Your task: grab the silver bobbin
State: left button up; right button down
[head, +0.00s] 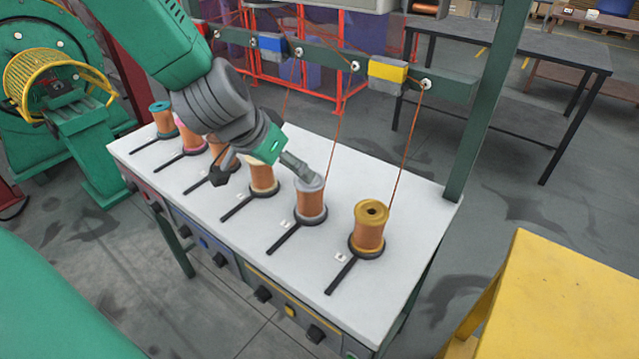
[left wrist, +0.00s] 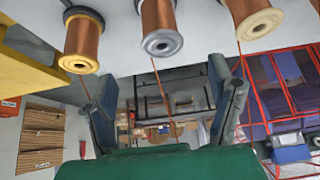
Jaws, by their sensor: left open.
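The silver bobbin (head: 311,203) stands upright on the white table, wound with copper wire under a grey rim. In the left wrist view the silver bobbin (left wrist: 162,42) shows its ringed end at top centre, beyond the spread fingers. My left gripper (head: 266,166) is open and empty, reaching in from the upper left. One grey finger overlaps the silver bobbin's top edge in the head view; I cannot tell if they touch. The fingers also show in the left wrist view (left wrist: 164,92), apart on both sides. My right gripper is not in view.
A gold bobbin (head: 369,229) stands right of the silver one, a cream bobbin (head: 263,178) left of it. More bobbins stand farther left on the white table (head: 400,190). Thin copper wires rise to a green crossbar (head: 330,57). A green post (head: 488,105) stands behind.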

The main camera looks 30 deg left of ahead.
aim_at(305, 184)
pick_arm(q)
jog(key=x, duration=0.2)
jog(key=b+x, duration=0.1)
jog(key=x, duration=0.4)
jog(key=shift+a+f+b, duration=0.3)
jog(key=shift+f, duration=0.1)
jog(key=shift+w+d+f, duration=0.25)
jog(key=shift+d, duration=0.3)
jog(key=x, duration=0.3)
jog(key=b+x, duration=0.1)
jog(key=shift+w+a+f, duration=0.15)
jog(key=shift+a+f, duration=0.1)
jog(key=shift+a, duration=0.05)
jog(key=shift+a+f, duration=0.1)
jog(key=shift+a, duration=0.25)
jog(key=shift+d, duration=0.35)
jog(key=c, duration=1.3)
jog(key=shift+w+d+r, duration=0.1)
jog(key=shift+d+r, duration=0.1)
jog(key=shift+r, duration=0.05)
jog(key=c, duration=0.4)
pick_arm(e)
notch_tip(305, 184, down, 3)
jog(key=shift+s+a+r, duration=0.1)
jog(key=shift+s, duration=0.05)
